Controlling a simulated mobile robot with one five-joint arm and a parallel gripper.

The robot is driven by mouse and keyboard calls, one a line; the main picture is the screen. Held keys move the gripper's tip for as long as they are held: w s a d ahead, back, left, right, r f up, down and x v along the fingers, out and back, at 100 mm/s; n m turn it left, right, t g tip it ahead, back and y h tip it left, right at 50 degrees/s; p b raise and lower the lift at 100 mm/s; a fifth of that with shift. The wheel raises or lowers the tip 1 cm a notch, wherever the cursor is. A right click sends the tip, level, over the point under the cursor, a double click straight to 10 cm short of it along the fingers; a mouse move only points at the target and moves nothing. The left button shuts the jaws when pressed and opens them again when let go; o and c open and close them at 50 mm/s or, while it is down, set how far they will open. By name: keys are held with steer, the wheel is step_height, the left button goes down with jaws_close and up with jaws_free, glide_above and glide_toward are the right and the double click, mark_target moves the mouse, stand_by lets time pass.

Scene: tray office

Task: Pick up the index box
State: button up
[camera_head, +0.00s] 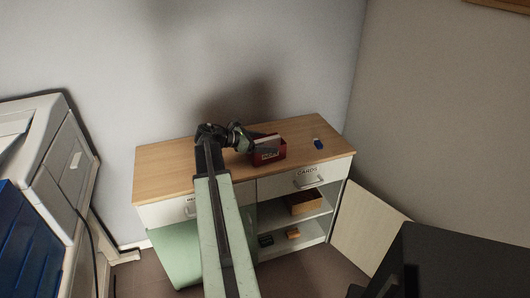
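The index box (268,154) is a small dark red box with a pale label on its front and pale cards showing at its top. It stands upright on the wooden top of a low cabinet (172,171), right of its middle. My arm reaches over the cabinet from the front. My gripper (250,142) is dark and lies at the left side of the box, close to its upper left edge. I cannot tell whether the fingers touch the box. The fingers are too small and dark to show whether they are open or shut.
A small blue object (318,145) lies right of the box. The cabinet's right door (364,226) stands open, showing shelves with a brown box (303,202) and small items. A drawer front reads CARDS. A pale machine (62,185) stands left; a dark surface (450,265) fills the lower right.

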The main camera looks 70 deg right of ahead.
steer(key=c, duration=0.6)
steer(key=shift+o, duration=0.2)
